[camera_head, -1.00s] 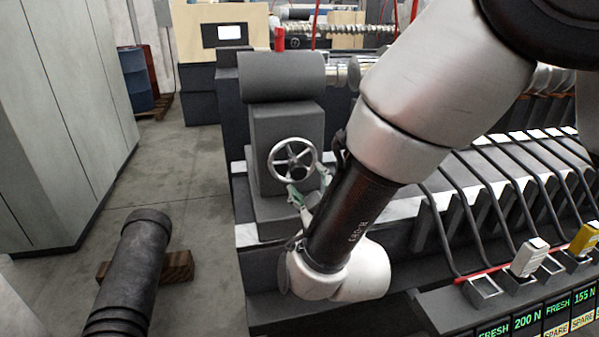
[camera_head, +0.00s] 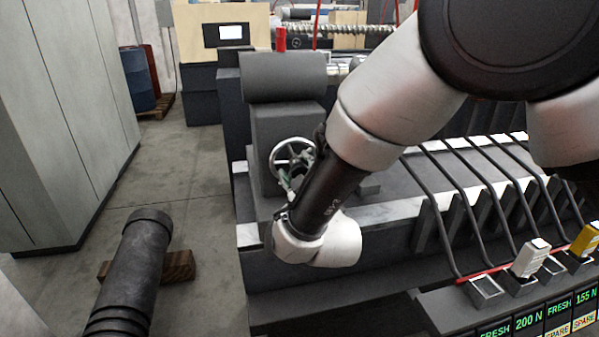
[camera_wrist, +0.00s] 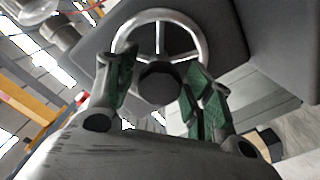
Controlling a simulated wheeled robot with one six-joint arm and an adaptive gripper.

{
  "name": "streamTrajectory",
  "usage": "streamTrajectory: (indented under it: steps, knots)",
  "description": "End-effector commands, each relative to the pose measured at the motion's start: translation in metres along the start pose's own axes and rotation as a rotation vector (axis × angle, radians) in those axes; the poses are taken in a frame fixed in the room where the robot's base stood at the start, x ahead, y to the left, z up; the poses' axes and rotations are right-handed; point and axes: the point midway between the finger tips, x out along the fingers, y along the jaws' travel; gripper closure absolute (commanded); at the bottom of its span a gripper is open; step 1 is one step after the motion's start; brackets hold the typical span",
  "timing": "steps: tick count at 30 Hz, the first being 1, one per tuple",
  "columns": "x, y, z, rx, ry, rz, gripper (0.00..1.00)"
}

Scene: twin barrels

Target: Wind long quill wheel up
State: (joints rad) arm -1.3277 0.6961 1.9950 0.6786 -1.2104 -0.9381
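The handwheel (camera_head: 273,160) is a bright metal ring with spokes on the front of a grey housing (camera_head: 284,128). My gripper (camera_head: 286,182) is at its lower part in the head view, and the arm hides the wheel's lower right. In the wrist view the wheel rim (camera_wrist: 160,13) arches at the top, with a dark faceted knob or hub (camera_wrist: 160,83) in front of its middle. My gripper (camera_wrist: 161,66) is open, with its green-padded fingers on either side of that dark piece. I cannot tell whether either finger touches it or the rim.
A dark barrel (camera_head: 136,265) lies on a wooden block (camera_head: 178,265) at the lower left. Grey cabinets (camera_head: 60,120) line the left. Black curved rods (camera_head: 437,225) and a rack with slots (camera_head: 484,287) stand at the right.

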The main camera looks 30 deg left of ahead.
Motion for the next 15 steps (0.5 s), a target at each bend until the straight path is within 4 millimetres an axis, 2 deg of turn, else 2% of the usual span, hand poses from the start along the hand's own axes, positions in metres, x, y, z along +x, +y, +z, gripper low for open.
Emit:
streamTrajectory:
  steps: [1,5,15]
  knots:
    - [-0.0001,0.0001,-0.0001,0.0,0.0,0.0,0.64]
    - [-0.0001,0.0,-0.0001,0.0,0.0,0.0,0.87]
    - [-0.0003,-0.0001,0.0001,0.032,0.0,-0.001,0.89]
